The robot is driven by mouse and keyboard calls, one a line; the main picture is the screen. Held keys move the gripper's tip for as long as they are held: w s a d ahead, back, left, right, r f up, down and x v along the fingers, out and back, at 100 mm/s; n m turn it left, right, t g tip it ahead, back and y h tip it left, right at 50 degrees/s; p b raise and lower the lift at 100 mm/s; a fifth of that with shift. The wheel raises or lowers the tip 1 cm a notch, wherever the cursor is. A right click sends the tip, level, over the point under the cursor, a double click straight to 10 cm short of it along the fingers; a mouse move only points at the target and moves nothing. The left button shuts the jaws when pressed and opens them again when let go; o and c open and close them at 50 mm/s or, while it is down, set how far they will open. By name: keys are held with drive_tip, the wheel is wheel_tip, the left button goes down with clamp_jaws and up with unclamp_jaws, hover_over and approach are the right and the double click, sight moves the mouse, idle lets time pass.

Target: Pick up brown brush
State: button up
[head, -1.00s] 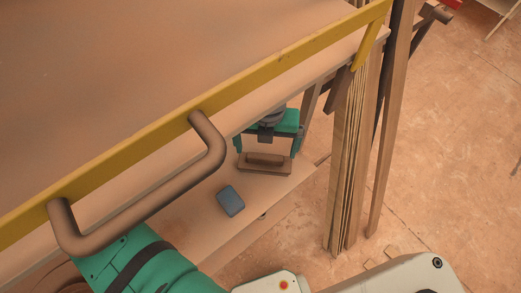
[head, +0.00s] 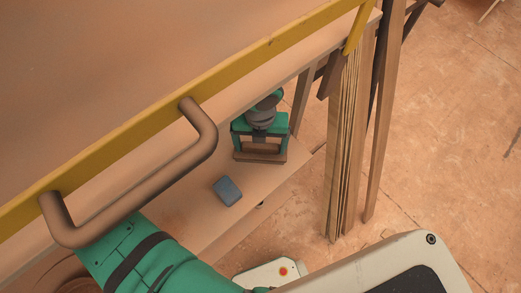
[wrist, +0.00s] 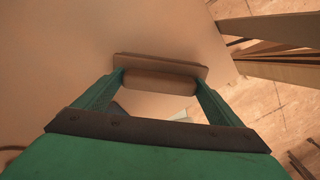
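The brown brush (head: 262,156) lies on the lower shelf (head: 185,212), near its right end. It also shows in the wrist view (wrist: 160,70), with a flat base and a raised handle block. My gripper (head: 260,150) is over the brush, its green fingers spread wide. In the wrist view the fingertips (wrist: 160,78) reach the two ends of the brush handle, one on each side. A gap at the fingertips is hard to make out, and contact cannot be told.
A grey-blue block (head: 228,191) lies on the shelf left of the brush. A yellow rail (head: 240,60) with a brown bar handle (head: 150,185) edges the upper tabletop (head: 120,80). Upright wooden boards (head: 348,150) stand close on the right. Open floor (head: 460,130) lies beyond.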

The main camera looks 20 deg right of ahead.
drive_tip(key=c, duration=0.7)
